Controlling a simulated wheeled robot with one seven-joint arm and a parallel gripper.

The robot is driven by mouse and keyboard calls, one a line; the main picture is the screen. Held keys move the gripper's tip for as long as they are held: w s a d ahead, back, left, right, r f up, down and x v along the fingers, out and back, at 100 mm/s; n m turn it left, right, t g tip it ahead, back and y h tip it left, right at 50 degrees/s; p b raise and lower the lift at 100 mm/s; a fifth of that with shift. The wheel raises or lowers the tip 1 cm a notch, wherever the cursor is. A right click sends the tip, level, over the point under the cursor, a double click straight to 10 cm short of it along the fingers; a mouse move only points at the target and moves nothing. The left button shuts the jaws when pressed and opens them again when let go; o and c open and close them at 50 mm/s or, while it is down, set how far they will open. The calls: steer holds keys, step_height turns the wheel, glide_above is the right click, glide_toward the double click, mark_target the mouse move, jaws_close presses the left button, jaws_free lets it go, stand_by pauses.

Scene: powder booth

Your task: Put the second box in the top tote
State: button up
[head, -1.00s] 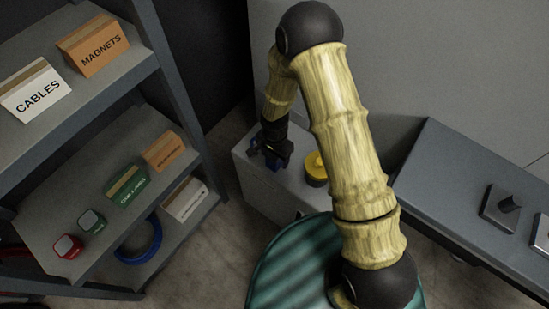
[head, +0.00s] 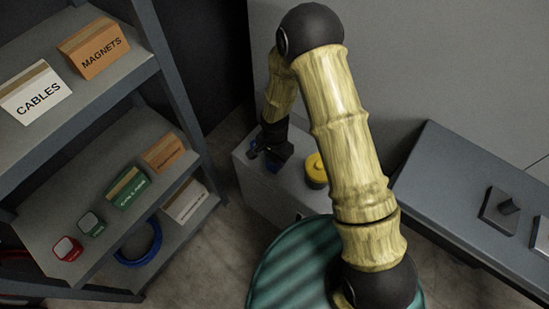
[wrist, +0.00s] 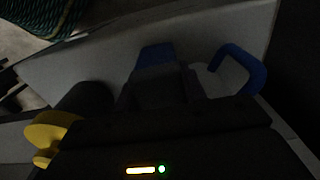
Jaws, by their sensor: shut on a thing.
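My gripper (head: 268,157) is down over the pale cabinet top at the centre. It is shut on a dark blue thing, which shows between the fingers in the wrist view (wrist: 157,53). A blue loop like a handle (wrist: 258,75) shows at their right. I cannot tell whether the two blue parts are one thing. On the left shelves stand labelled boxes: the white CABLES box (head: 36,92) and orange MAGNETS box (head: 94,48) above, a green box (head: 127,188) and an orange box (head: 163,153) below. I cannot make out a tote.
A yellow round thing (head: 316,168) with a dark lower part stands on the pale cabinet (head: 246,168), right of my gripper. A grey bench (head: 440,190) with switch-like fittings is at right.

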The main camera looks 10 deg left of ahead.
step_height(320, 180, up, 18)
steer(key=p, duration=0.2)
stand_by(0.6)
